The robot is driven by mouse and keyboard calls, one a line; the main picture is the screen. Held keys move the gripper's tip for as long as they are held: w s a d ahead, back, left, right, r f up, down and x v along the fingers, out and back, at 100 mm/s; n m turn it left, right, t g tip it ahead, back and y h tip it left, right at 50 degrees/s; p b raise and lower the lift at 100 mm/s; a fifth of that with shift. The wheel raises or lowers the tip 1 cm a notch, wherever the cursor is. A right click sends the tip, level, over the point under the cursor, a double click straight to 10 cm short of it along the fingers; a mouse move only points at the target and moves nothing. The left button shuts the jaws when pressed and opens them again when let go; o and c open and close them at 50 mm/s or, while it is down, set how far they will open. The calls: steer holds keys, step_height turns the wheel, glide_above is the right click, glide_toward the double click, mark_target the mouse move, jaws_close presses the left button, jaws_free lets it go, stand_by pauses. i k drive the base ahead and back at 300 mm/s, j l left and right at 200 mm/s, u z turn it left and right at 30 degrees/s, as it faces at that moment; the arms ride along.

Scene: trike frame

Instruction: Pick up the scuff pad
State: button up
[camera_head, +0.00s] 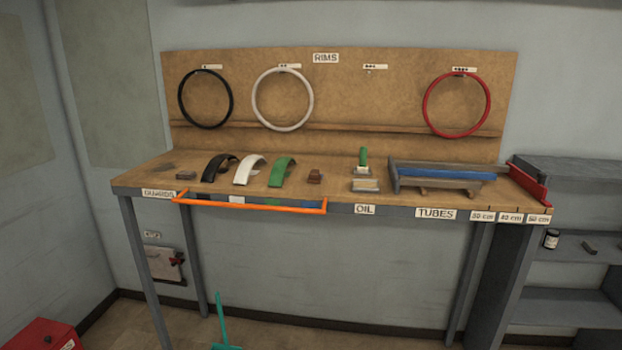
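I cannot tell for certain which item is the scuff pad. A small brown block (315,176) sits right of the green guard. A pale block (365,185) rests near the front edge above the OIL label, with a green-topped item (363,158) behind it. All are on the wooden workbench (335,170). My gripper is not in view.
Black (220,166), white (249,169) and green (282,171) curved guards stand on the bench. An orange rail (250,207) runs along its front. A blue tube lies in a grey holder (445,183) at right. A teal-handled tool (221,320) stands below.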

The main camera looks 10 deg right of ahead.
mark_target(314, 177)
steer(key=i+l, duration=0.15)
steer(key=i, duration=0.9)
steer(key=j+u, duration=0.05)
